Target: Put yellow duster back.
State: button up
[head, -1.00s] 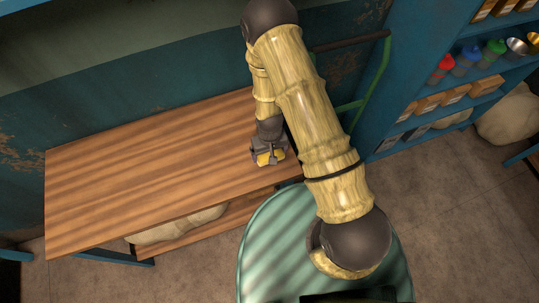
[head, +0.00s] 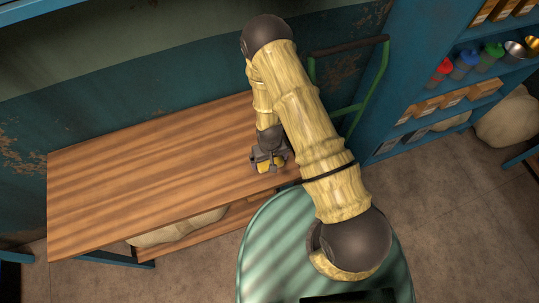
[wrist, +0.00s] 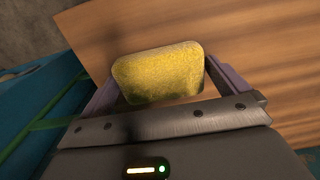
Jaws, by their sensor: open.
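The yellow duster (wrist: 160,72) shows in the wrist view as a rounded, sponge-like block. It lies between the two fingers of my gripper (wrist: 157,88). The fingers are open on either side of it; close contact cannot be told. In the head view my gripper (head: 268,168) is low at the right end of the wooden table (head: 140,185), near its front edge. Only small yellow patches show there around the dark fingers. The duster appears to rest on the table top, but its underside is hidden.
The table top left of my gripper is clear. A blue shelf (head: 425,118) with bottles, cups and boxes stands at the right. A green-framed trolley (head: 378,75) stands between table and shelf. A pale sack (head: 175,230) lies under the table.

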notch_tip(320, 180, up, 12)
jog(key=b, duration=0.3)
dwell(0.5)
dwell(0.4)
jog(key=s+d+r+m+t, duration=0.1)
jog(key=s+d+r, duration=0.1)
jog(key=d+r, duration=0.2)
jog(key=s+d+r+m, duration=0.1)
jog(key=s+d+r, duration=0.1)
jog(key=r, duration=0.8)
jog(key=s+d+r+m+t, duration=0.1)
jog(key=s+d+r, duration=0.1)
jog(key=d+r, duration=0.3)
notch_tip(320, 180, up, 3)
jog(key=shift+d+f+t, duration=0.1)
jog(key=shift+d+t, duration=0.2)
jog(key=shift+d, duration=0.05)
jog(key=shift+f, duration=0.1)
